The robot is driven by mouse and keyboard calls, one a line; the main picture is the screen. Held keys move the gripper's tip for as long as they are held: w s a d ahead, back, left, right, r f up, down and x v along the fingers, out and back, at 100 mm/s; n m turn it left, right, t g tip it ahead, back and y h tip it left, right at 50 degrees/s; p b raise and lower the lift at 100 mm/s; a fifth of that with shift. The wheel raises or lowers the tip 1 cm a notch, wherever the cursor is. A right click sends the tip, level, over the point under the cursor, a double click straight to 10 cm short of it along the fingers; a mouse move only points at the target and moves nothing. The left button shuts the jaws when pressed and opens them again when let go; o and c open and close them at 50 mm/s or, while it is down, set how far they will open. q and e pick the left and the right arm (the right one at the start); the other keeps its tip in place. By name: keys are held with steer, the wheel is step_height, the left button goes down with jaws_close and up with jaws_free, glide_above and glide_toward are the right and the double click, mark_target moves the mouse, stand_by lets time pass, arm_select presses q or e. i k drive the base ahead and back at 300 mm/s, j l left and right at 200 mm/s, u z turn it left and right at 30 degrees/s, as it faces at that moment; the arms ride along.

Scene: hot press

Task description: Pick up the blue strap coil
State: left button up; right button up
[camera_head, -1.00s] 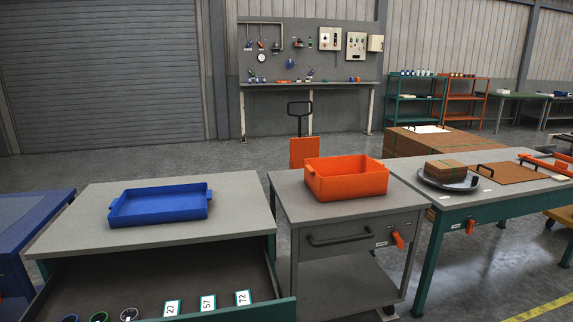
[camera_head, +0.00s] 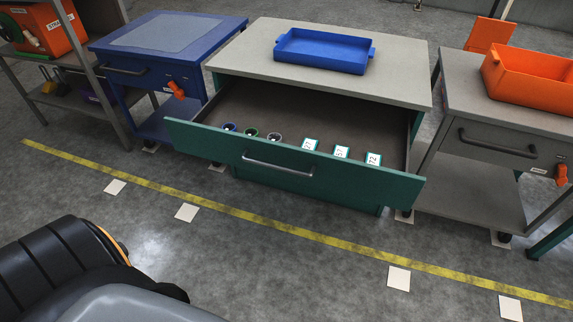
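Three small strap coils lie in a row at the left of the open green drawer (camera_head: 300,167). The blue strap coil (camera_head: 229,127) is the leftmost, with a green coil (camera_head: 251,132) and a pale grey coil (camera_head: 274,137) to its right. Their lower parts are partly hidden by the drawer front. Neither of my grippers shows in this view.
Numbered tags (camera_head: 341,152) lie in the drawer's right half. A blue tray (camera_head: 322,50) sits on the grey worktop above. A blue table (camera_head: 165,55) stands left, and a grey cart (camera_head: 500,140) with an orange bin (camera_head: 535,82) right. Floor in front is clear.

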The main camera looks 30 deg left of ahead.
mark_target(228, 127)
steer(key=u, duration=1.3)
